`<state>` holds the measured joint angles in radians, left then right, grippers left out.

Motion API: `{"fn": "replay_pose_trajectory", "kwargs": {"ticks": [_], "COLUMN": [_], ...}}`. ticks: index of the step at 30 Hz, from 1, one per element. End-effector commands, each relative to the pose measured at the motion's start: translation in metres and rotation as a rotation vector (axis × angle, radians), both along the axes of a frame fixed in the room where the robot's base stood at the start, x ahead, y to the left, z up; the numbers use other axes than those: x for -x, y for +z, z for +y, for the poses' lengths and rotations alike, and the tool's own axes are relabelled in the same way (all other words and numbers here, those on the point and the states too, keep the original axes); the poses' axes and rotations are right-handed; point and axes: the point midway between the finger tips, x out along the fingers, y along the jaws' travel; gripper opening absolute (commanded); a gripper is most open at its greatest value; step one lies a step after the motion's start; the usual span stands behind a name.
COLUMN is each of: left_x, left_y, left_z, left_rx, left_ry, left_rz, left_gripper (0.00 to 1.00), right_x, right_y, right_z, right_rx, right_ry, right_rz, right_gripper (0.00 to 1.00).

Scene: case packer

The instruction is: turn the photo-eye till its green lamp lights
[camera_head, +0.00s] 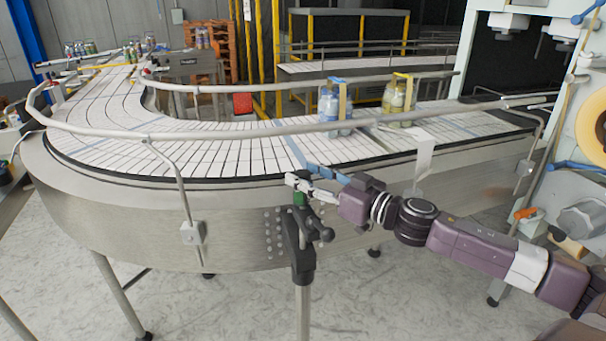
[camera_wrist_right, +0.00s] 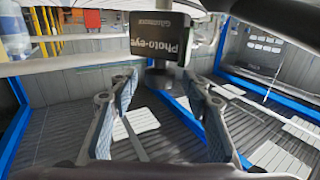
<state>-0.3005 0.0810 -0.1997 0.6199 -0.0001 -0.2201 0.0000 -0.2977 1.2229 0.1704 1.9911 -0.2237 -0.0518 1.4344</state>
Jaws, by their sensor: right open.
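The photo-eye (camera_wrist_right: 160,40) is a dark box with its name in light letters, upside down in the right wrist view. A short round neck shows at its lower edge. My right gripper (camera_wrist_right: 158,88) is open, its two fingers apart on either side of that neck; I cannot tell whether they touch it. In the head view my right gripper (camera_head: 302,186) is at the top of a black stand (camera_head: 300,245) in front of the conveyor. A small green part (camera_head: 300,198) shows just below the fingers; I cannot tell whether it is a lit lamp. My left gripper is out of view.
The curved conveyor (camera_head: 215,150) with its rail runs close behind the stand. Bottle packs (camera_head: 335,105) and (camera_head: 398,100) stand on it. A black clamp handle (camera_head: 322,232) sticks out from the stand below the gripper. A pale machine (camera_head: 585,190) stands at the right.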

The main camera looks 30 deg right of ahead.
Motion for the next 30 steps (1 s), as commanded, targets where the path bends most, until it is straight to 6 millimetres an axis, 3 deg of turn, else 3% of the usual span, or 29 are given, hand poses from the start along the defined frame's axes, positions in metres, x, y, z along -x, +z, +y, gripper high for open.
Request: {"fn": "replay_pose_trajectory", "kwargs": {"ticks": [19, 30], "left_x": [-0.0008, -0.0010], "left_y": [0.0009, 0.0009], "left_z": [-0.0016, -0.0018], "left_rx": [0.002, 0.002], "left_ry": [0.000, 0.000], "left_rz": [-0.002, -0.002], "left_gripper": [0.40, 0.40], "right_x": [-0.0118, -0.0117], "right_y": [0.0001, 0.0000], "right_z": [0.0030, 0.0031], "right_rx": [0.001, 0.001], "right_ry": [-0.001, -0.001], "right_rz": [0.001, 0.001], "right_gripper": [0.43, 0.02]}}
